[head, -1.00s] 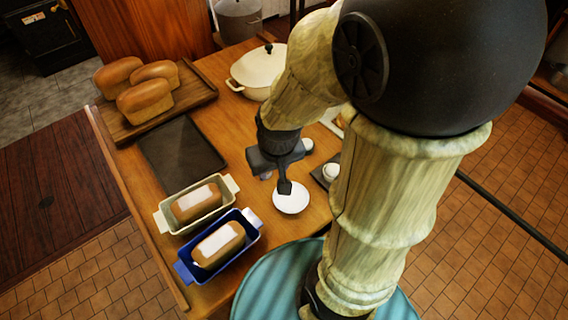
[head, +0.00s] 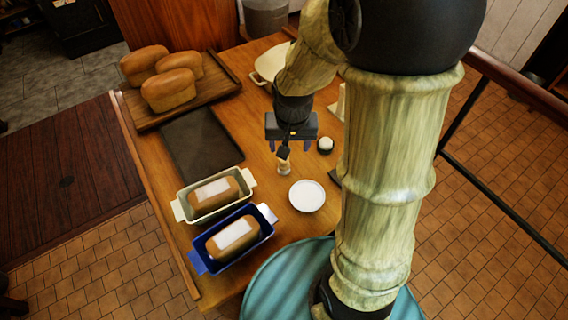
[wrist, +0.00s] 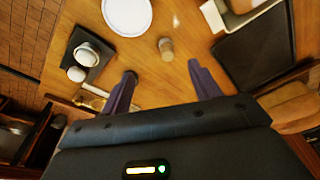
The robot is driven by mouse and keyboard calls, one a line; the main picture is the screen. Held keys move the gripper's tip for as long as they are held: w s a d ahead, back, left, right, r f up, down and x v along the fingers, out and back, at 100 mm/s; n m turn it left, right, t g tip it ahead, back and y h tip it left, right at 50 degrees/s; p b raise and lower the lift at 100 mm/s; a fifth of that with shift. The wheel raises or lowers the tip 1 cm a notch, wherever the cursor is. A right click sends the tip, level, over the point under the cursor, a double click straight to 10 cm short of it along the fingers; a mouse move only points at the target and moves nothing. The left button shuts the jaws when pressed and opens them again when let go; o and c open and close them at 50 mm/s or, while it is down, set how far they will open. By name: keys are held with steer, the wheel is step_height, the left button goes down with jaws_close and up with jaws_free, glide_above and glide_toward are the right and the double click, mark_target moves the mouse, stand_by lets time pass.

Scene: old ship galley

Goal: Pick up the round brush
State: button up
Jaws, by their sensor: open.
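A small tan, round, upright thing, which I take for the round brush (head: 284,168), stands on the wooden table, left of and behind the white plate in the head view. A dark part partly covers its top there. In the wrist view the brush (wrist: 166,48) shows as a short light-brown cylinder, ahead of and roughly between my fingertips. My gripper (head: 289,148) is open and empty above the table near the brush. In the wrist view the two fingers of my gripper (wrist: 162,72) are spread wide, apart from the brush.
A white plate (head: 307,196) is close to the brush. A cream loaf pan (head: 181,211) and a blue loaf pan (head: 199,263) stand left. A dark flat tray (head: 196,146) and bread board (head: 226,88) lie farther back. A small white thing (head: 325,144) is at right.

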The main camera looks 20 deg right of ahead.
mark_target(284, 162)
steer(key=w+f+m, duration=0.1)
steer(key=w+m, duration=0.1)
steer(key=w, duration=0.3)
steer(key=shift+w+a+f+m, duration=0.2)
steer(key=shift+w+a+m, duration=0.1)
steer(key=shift+w+a, duration=0.15)
steer(key=shift+s, duration=0.1)
steer(key=f, duration=0.4)
steer(key=w+f+p, duration=0.1)
steer(key=f, duration=0.3)
steer(key=d+f+p, duration=0.1)
steer(key=f, duration=0.3)
steer(key=shift+w, duration=0.35)
steer(key=shift+d+f+g+p, duration=0.1)
steer(key=shift+f+g+p, duration=0.3)
steer(key=shift+f, duration=0.45)
steer(key=shift+w+d+f+p, duration=0.1)
steer(key=shift+f+p, duration=0.15)
steer(key=shift+f, duration=0.65)
steer(key=shift+w+d+f+p, duration=0.1)
steer(key=shift+f+p, duration=0.15)
steer(key=shift+f, duration=0.6)
